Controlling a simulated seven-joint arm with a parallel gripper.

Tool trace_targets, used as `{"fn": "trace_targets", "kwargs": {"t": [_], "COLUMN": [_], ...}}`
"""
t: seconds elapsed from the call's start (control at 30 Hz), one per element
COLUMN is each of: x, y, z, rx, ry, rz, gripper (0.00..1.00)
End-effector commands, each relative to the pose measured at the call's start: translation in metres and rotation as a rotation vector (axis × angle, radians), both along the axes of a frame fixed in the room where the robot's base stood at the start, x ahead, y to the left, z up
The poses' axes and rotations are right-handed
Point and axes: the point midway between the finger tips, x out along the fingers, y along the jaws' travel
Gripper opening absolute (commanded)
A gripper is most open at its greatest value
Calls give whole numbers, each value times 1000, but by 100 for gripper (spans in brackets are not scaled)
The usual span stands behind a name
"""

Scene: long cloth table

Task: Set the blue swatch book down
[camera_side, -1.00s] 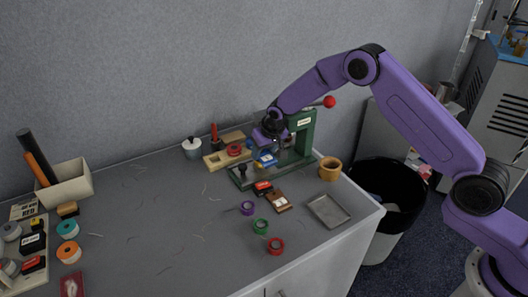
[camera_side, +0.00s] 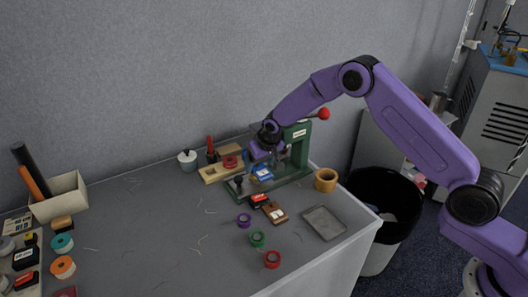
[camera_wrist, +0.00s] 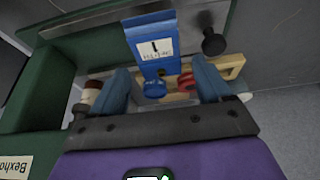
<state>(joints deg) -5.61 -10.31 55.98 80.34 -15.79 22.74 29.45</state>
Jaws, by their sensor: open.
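The blue swatch book (camera_side: 262,173) has a white label and rests at the green press (camera_side: 299,150), over its base. In the wrist view the book (camera_wrist: 151,38) lies beyond my fingertips, its label facing the camera. A round blue piece (camera_wrist: 155,89) shows nearer, between the fingers. My gripper (camera_side: 265,160) is above and close behind the book in the side view. In the wrist view my gripper (camera_wrist: 163,80) has its two blue-grey fingers wide apart, with nothing held between them. Whether a finger still touches the book is hard to tell.
A wooden block with a red roll (camera_side: 229,162) stands left of the press. In front are a red-and-black item (camera_side: 259,200), a brown wallet-like item (camera_side: 275,212) and several tape rolls (camera_side: 257,239). A grey tray (camera_side: 324,223) sits right. The table's left middle is mostly clear.

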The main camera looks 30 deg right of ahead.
Motion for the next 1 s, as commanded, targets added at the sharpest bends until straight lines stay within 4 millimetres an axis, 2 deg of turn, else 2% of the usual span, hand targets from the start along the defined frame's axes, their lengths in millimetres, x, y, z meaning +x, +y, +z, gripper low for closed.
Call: {"fn": "trace_targets", "kwargs": {"t": [0.4,0.6,0.8,1.0], "x": [-27,-38,-43,-44], "y": [1,1,1,1], "z": [66,91,103,104], "rx": [0,0,0,-1], "ry": [-3,-1,1,1], "rz": [2,2,1,2], "gripper": [78,78,78,78]}}
